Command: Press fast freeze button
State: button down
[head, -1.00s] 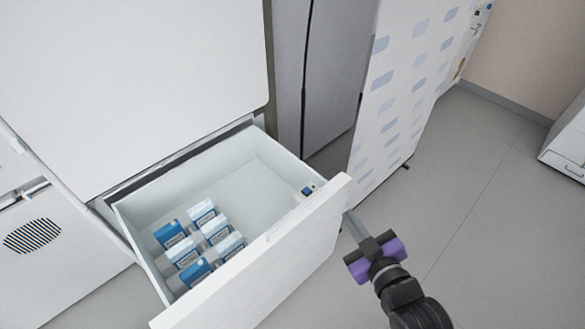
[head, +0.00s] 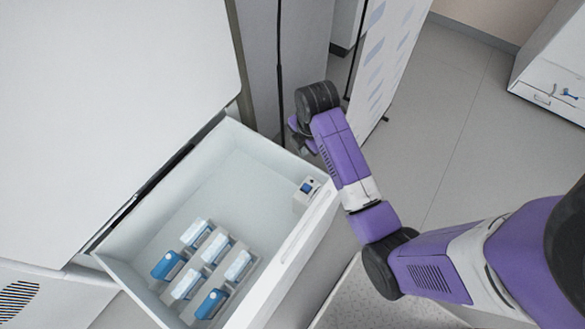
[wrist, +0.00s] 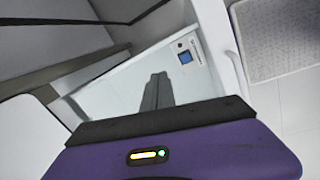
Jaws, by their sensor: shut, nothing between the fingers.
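A small white control unit with a blue square button (head: 306,187) sits on the inner wall of the open drawer (head: 262,160), near its right corner. In the head view my forearm passes right of the drawer and my gripper is mostly hidden behind my wrist, near the drawer's back right corner.
Several blue-and-white boxes (head: 170,265) stand in the drawer's front left part. The white cabinet body (head: 110,90) rises above the drawer at left. A grey panel (head: 290,50) stands behind the drawer. Open floor (head: 450,120) lies to the right.

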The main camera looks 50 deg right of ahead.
aim_at(306, 187)
jog(key=s+n, duration=0.1)
jog(key=s+a+n+g, duration=0.1)
jog(key=s+a+n+y, duration=0.1)
jog(key=shift+f+g, duration=0.35)
jog(key=shift+g, duration=0.05)
jog(key=shift+s+f, duration=0.1)
notch_tip(306, 187, down, 14)
jog(key=shift+r, duration=0.1)
dwell(0.4)
